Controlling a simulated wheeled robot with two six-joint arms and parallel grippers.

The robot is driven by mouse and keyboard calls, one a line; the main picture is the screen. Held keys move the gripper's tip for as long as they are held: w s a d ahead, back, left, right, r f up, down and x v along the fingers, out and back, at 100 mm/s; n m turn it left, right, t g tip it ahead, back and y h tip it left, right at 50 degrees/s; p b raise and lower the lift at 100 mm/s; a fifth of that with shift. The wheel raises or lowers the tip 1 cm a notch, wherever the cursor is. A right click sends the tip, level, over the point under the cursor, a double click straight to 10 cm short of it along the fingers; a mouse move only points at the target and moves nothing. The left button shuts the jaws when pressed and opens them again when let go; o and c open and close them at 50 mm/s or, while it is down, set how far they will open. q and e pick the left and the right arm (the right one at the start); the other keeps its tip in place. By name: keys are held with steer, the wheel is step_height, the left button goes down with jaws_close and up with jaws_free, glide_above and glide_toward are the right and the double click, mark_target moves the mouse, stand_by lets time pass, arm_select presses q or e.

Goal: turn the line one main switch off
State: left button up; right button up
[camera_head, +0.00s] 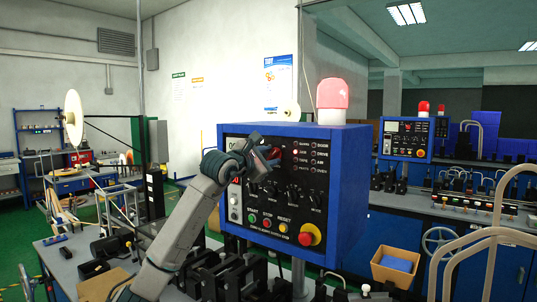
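A blue control box (348,190) with a black front panel faces me in the middle of the view. Green, red and yellow buttons sit low on the panel, with a red emergency knob (309,235) at their right. Black rotary knobs (292,194) sit above them. My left gripper (264,160) is in front of the panel's upper left part and hides some of it. A dark reddish patch shows beside the fingers; I cannot tell what it is. I cannot make out which control is the main switch. The fingers are too small to read. My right gripper is out of view.
A red beacon (332,94) stands on top of the box. A second blue control box (406,139) stands farther back at right. A tan bin (396,267) and bent metal tubes are at lower right. Black machine parts crowd the bench below the box.

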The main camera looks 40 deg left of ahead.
arm_select(q)
steer(key=c, duration=0.7)
